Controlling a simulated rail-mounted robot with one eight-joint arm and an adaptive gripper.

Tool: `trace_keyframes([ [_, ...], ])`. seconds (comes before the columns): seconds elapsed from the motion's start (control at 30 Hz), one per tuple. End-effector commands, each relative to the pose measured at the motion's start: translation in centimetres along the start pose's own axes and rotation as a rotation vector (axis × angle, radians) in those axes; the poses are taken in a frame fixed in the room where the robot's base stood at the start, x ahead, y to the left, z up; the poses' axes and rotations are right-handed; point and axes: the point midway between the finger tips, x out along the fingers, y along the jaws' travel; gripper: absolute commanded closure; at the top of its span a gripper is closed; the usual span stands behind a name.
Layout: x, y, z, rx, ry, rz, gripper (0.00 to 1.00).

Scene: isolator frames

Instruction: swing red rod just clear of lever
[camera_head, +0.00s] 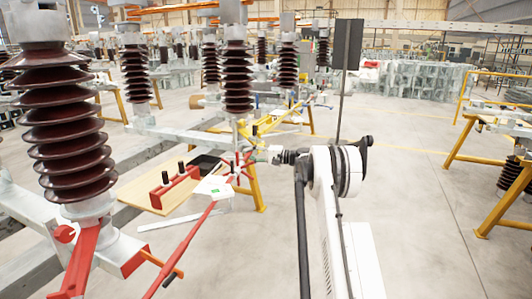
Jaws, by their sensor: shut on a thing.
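A long thin red rod (184,246) runs from the bottom edge up and right towards a cluster of red parts (236,168) below the middle insulator. My gripper (248,158) reaches in from the right and is shut at this cluster, on what looks like the upper end of the red rod; the exact grip is too small to see. A broad red lever (82,262) hangs below the large left insulator, left of and apart from the rod. An orange-red bar (160,263) beside it crosses close to the rod; I cannot tell whether they touch.
Ribbed brown insulators (62,125) stand on grey metal beams (25,208). Yellow trestles (253,187) stand close by. The floor (430,215) at right is open.

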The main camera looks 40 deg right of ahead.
Motion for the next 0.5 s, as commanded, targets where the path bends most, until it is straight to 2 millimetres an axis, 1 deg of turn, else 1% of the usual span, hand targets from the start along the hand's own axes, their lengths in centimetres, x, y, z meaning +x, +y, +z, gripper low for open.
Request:
trace_keyframes([
  [0.03, 0.65, 0.0, 0.39, 0.0, -0.018, 0.0, 1.0],
  [0.1, 0.92, 0.02, 0.6, 0.0, -0.028, 0.0, 1.0],
  [0.37, 0.86, 0.06, 0.59, 0.001, -0.028, 0.0, 1.0],
  [0.4, 0.86, 0.06, 0.59, 0.001, -0.027, 0.0, 0.86],
  [0.5, 0.85, 0.06, 0.58, 0.001, -0.027, 0.0, 0.73],
])
